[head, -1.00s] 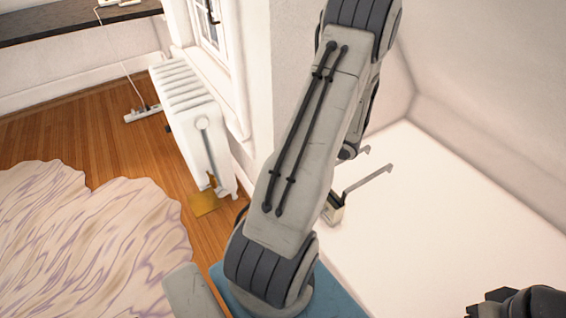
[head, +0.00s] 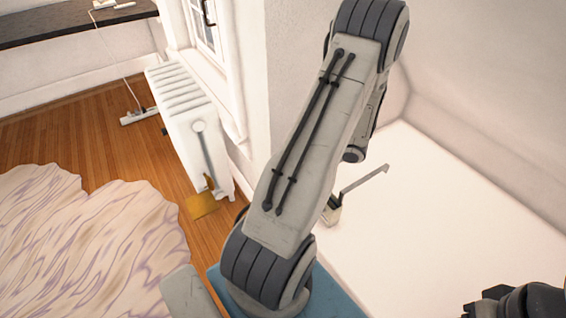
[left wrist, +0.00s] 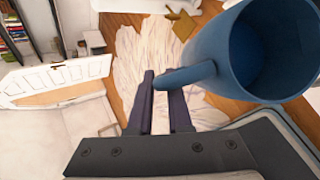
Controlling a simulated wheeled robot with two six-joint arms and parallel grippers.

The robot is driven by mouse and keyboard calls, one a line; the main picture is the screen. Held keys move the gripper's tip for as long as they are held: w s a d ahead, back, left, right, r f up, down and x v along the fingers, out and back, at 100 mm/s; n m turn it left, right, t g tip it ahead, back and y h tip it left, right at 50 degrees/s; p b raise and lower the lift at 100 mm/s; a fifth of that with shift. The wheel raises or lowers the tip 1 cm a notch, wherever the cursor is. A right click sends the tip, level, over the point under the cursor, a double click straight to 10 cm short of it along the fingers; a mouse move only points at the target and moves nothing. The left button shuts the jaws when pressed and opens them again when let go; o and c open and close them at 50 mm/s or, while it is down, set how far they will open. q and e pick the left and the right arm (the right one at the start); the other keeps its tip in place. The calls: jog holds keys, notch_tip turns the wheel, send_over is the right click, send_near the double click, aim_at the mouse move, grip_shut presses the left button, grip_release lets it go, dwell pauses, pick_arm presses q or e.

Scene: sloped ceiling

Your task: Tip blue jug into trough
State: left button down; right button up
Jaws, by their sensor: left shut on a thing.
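The blue jug (left wrist: 215,60) fills the upper right of the left wrist view. Its open mouth faces the camera and the inside looks plain blue; I cannot tell whether it holds anything. My left gripper (left wrist: 163,85) is shut on the jug's handle, which sticks out to the left between the dark fingers. In the head view my left arm crosses the middle and hides the gripper and jug. I cannot make out the trough in either view. Part of my right arm shows at the bottom right of the head view, without its fingertips.
A white radiator (head: 185,110) stands by the window. A pale rug (head: 80,240) lies on the wooden floor. A small metal piece with a thin rod (head: 360,181) sits on the broad white surface (head: 440,230) right of my arm, below the sloped wall.

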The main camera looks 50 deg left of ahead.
pick_arm(q)
jog(key=shift+w+d+r+g+y, duration=0.3)
jog(key=shift+w+r+g+y, duration=0.1)
jog(key=shift+w, duration=0.05)
dwell(0.6)
jog(key=shift+w+d+r+m+g+y+p, duration=0.45)
jog(key=shift+w+r+p, duration=0.3)
jog(key=shift+p, duration=0.3)
dwell(0.8)
jog(key=shift+w+d+r+g+y+p, duration=0.45)
jog(key=shift+w+r+g+y+p, duration=0.1)
jog(key=shift+r+g+p, duration=0.15)
dwell(0.9)
